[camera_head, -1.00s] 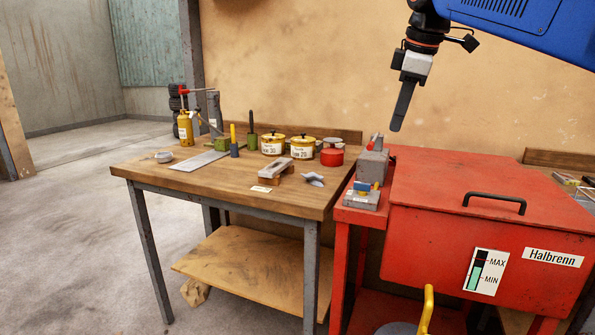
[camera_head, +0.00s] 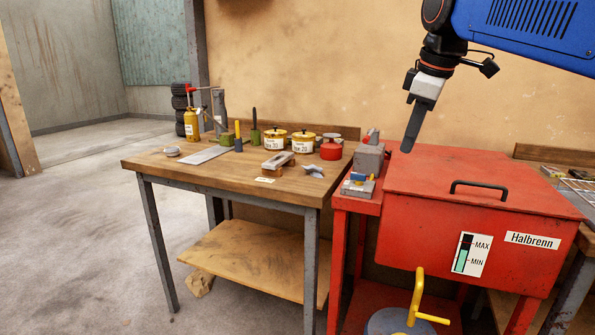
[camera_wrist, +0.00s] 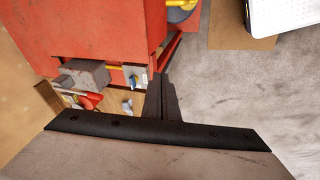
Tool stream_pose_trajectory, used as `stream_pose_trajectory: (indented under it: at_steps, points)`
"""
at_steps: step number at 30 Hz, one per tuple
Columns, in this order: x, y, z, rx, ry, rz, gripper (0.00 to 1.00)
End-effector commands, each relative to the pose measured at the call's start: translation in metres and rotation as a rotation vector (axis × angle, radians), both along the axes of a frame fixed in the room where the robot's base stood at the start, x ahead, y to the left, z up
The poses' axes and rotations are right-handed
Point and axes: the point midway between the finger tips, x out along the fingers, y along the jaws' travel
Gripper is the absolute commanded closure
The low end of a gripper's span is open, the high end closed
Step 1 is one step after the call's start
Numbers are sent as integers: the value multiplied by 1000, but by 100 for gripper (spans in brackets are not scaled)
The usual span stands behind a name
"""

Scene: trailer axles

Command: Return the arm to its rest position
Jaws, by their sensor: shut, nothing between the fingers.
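My gripper (camera_head: 412,140) hangs at the upper right in the head view, fingers pointing down. It is shut and empty, in the air in front of the tan wall and above the back left corner of the red parts washer (camera_head: 440,205). My blue arm link shows above it. In the wrist view, the closed fingers of my gripper (camera_wrist: 160,95) stick up from the dark gripper body. The red washer (camera_wrist: 85,30) fills the upper left of that view. Nothing touches the fingers.
A wooden workbench (camera_head: 200,178) at the left holds yellow pots (camera_head: 275,140), a red pot (camera_head: 331,149), an oil can (camera_head: 191,124) and a grey plate (camera_head: 206,155). A grey block (camera_head: 368,158) stands on the washer's left ledge. Open concrete floor (camera_head: 80,240) lies at the left.

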Motion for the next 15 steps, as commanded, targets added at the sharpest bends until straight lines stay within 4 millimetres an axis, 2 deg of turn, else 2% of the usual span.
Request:
stream_pose_trajectory:
  at_steps: [5, 8, 15]
  points:
    - [-27, -9, -30, 32, -1, -112, 100]
    - [-50, -15, -56, 58, -1, -204, 100]
    - [-115, -32, -141, 143, -8, -473, 100]
